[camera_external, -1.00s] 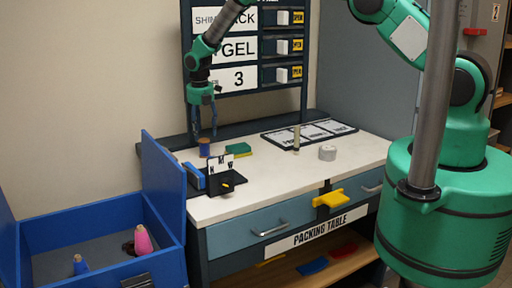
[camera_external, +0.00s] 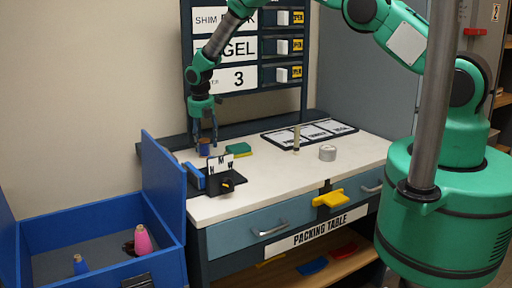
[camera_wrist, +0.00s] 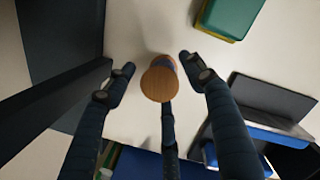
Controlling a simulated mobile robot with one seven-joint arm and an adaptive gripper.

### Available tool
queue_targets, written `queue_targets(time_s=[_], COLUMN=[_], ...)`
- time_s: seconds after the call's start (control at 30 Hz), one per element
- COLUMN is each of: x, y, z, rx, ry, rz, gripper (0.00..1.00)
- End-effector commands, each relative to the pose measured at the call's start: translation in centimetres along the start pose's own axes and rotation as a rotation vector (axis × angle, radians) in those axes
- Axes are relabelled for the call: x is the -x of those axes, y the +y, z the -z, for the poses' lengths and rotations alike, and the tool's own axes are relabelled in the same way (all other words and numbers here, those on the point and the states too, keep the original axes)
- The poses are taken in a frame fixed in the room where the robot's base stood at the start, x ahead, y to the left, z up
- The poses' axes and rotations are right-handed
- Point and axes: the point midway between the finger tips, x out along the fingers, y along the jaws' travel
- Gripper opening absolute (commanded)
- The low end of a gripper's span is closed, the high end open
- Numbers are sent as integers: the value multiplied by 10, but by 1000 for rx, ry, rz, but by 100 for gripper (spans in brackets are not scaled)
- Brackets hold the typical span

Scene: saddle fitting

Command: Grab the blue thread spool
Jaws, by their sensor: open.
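The blue thread spool (camera_external: 204,147) stands upright at the left back of the white packing table. In the wrist view its round wooden top (camera_wrist: 158,84) faces me, with a sliver of blue thread showing behind it. My gripper (camera_external: 205,138) points down over the spool, fingers spread. In the wrist view my open gripper (camera_wrist: 157,72) has one finger on each side of the spool and a third below it in the picture. Gaps show between the two side fingers and the spool; I cannot tell if the third touches it.
A green and yellow block (camera_external: 239,149) lies right of the spool. A wall board (camera_external: 248,60) rises behind. The table's right side (camera_external: 365,150) has free room.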

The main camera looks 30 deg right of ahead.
Motion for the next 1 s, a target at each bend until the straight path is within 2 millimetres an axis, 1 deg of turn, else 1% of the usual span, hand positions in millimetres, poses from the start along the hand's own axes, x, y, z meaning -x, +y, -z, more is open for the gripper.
queue_targets(time_s=[0.57, 0.8, 1.0], x=[-1, -1, -1], y=[0, 0, 0], z=[0, 0, 0], rx=[0, 0, 0], ry=[0, 0, -1], rz=[0, 0, -1], gripper=[54, 10, 10])
